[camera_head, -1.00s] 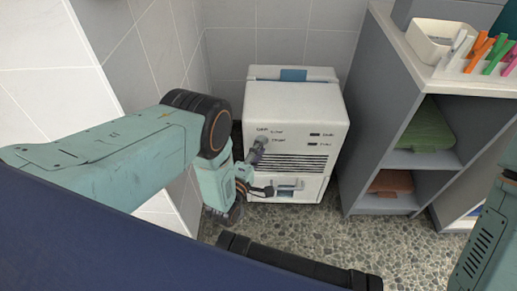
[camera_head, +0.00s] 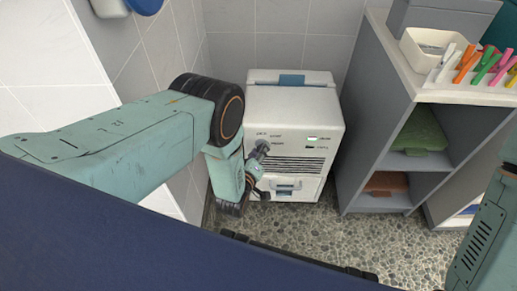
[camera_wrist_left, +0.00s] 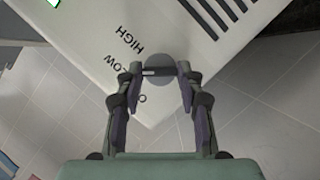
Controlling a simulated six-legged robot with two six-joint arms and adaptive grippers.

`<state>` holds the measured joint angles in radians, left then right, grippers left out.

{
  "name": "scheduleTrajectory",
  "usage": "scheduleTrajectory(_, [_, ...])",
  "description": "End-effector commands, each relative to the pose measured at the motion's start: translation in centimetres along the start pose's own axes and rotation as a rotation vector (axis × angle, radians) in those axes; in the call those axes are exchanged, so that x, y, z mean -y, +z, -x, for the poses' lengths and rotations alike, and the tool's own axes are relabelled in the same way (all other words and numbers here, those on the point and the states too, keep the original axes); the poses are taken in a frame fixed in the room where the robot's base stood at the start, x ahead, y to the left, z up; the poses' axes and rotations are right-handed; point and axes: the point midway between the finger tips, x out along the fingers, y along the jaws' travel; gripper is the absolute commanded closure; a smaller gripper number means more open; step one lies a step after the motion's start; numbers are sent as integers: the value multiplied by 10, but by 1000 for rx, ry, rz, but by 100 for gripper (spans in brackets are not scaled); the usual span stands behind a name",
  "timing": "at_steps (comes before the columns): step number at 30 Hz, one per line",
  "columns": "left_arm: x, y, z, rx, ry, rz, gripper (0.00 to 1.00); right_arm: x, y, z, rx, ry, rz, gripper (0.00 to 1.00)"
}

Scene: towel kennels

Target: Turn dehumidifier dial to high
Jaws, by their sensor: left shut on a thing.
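The white dehumidifier (camera_head: 290,112) stands on the floor against the tiled wall in the head view. Its front carries printed labels, dark slots and a lit green-and-white indicator (camera_head: 318,138). In the left wrist view the round grey dial (camera_wrist_left: 160,62) sits between my left fingertips, beside the words HIGH and LOW and a partly covered third label. A pale bar shows across the dial. My left gripper (camera_wrist_left: 158,75) is shut on the dial. In the head view the left gripper (camera_head: 260,150) reaches the upper left of the front and mostly hides the dial. My right gripper is out of view.
A grey shelf unit (camera_head: 375,120) stands close on the right, holding a green folded towel (camera_head: 420,130) and a brown one (camera_head: 386,182). Pebbled floor (camera_head: 310,230) is clear in front.

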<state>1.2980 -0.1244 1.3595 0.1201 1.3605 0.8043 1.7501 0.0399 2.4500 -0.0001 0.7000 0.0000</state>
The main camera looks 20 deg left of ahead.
Motion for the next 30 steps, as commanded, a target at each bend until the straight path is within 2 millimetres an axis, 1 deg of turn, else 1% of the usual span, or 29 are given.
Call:
scheduleTrajectory(1, [-3,-1,0,-1,-15,-40,94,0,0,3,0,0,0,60])
scheduleTrajectory(8, [-4,0,0,-1,-100,-241,94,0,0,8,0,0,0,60])
scheduleTrajectory(18, [-6,2,-1,-2,-212,-513,94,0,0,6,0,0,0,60])
scheduleTrajectory(24, [-6,2,-2,-4,-261,-630,94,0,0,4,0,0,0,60])
scheduleTrajectory(30, [-6,2,-2,-3,-292,-704,94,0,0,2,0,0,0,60])
